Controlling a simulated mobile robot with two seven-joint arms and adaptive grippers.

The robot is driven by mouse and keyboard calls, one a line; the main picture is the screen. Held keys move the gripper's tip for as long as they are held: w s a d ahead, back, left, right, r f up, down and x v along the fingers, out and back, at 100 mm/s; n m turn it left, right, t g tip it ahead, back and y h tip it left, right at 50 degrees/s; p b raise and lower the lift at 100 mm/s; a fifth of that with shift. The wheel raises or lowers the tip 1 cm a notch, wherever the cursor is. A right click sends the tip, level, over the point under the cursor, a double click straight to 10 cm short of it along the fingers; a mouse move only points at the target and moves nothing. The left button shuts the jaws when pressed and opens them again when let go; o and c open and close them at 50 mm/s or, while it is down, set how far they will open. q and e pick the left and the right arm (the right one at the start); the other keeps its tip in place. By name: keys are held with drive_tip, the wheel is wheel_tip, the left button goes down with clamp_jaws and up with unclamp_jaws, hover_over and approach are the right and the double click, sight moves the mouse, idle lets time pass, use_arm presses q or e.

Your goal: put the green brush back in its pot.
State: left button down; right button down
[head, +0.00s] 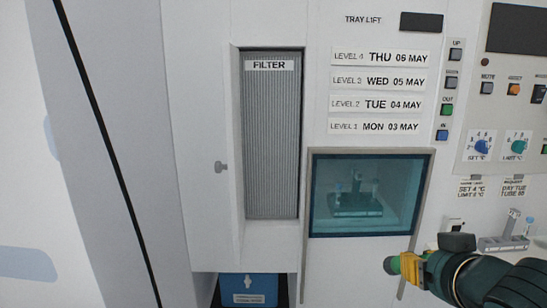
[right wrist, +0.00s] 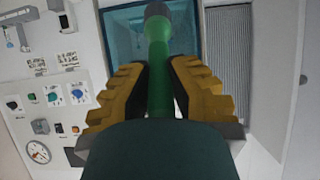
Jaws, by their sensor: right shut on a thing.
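The green brush (head: 395,265) is in my right gripper (head: 411,268), at the lower right of the head view. Its short visible green part ends in a dark tip that points left. In the right wrist view, the brush (right wrist: 160,75) stands between the yellow fingers, which are closed on its green shaft. Its grey-black end (right wrist: 157,10) points away from the gripper, towards the machine's front. I cannot make out the pot in either view. My left gripper is not in view.
A tray lift window (head: 372,170) with a rack behind it is above and left of the gripper. A filter (head: 272,140) sits in an open recess with its door swung left. A blue box (head: 248,290) is below. A small grey holder (head: 503,243) stands at right.

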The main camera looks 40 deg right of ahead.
drive_tip(key=s+d, duration=1.4)
drive_tip(key=d, duration=0.2)
drive_tip(key=shift+d, duration=0.3)
drive_tip(key=s+d+p, duration=0.5)
drive_tip(key=s+d, duration=0.9)
drive_tip(key=d, duration=0.2)
drive_tip(key=shift+d, duration=0.4)
drive_tip(key=shift+a, duration=0.1)
idle(0.3)
